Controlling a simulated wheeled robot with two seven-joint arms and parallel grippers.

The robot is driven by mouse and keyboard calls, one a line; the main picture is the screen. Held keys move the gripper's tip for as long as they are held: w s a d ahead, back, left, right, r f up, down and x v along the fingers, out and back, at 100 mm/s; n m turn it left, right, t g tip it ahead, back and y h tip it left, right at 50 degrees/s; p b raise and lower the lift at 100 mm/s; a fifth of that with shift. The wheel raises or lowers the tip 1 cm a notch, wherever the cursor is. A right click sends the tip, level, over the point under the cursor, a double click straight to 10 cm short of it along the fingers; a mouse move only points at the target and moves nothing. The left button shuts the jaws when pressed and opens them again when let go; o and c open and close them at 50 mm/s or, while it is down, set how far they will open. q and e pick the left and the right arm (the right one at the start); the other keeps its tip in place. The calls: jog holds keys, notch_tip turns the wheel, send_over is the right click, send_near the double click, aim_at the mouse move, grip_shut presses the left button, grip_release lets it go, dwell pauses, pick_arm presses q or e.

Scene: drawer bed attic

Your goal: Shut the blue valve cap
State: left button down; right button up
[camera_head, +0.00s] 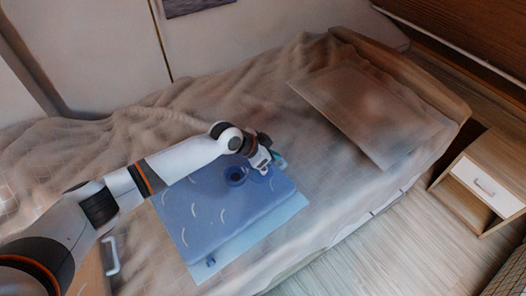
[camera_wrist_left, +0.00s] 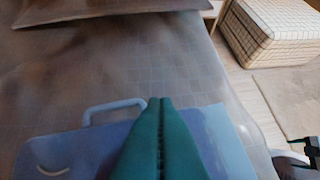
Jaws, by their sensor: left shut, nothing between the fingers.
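A blue item with white curved marks (camera_head: 200,213) lies on the bed; it also shows in the left wrist view (camera_wrist_left: 50,160). A round dark blue ring-shaped part (camera_head: 235,175) on its top looks like the valve; I cannot tell how its cap sits. A small blue piece (camera_head: 210,262) is at its near edge. My left gripper (camera_head: 279,162) is over the item's far right edge, to the right of the ring. Its teal fingers (camera_wrist_left: 160,102) are shut together and empty. They hide part of the item in the wrist view.
A flat pillow (camera_head: 360,110) lies on the bed (camera_head: 315,190) at the back right. A nightstand (camera_head: 480,185) stands on the floor beyond the bed's right side. A blue handle (camera_wrist_left: 115,106) rises beside the fingers. A checked box-shaped seat (camera_wrist_left: 272,32) stands at upper right.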

pick_arm(q)
jog(key=x, duration=0.3)
jog(key=shift+w+d+f, duration=0.1)
jog(key=shift+f, duration=0.05)
jog(key=a, duration=0.1)
jog(key=s+a, duration=0.1)
jog(key=a, duration=0.1)
jog(key=shift+s+a+p, duration=0.2)
jog(key=shift+s+p, duration=0.1)
jog(key=shift+p, duration=0.1)
jog(key=shift+s+a, duration=0.15)
jog(key=shift+a, duration=0.05)
jog(key=shift+f, duration=0.15)
pick_arm(e)
jog(key=shift+w+r, duration=0.4)
jog(key=shift+w, duration=0.45)
jog(key=shift+s, duration=0.1)
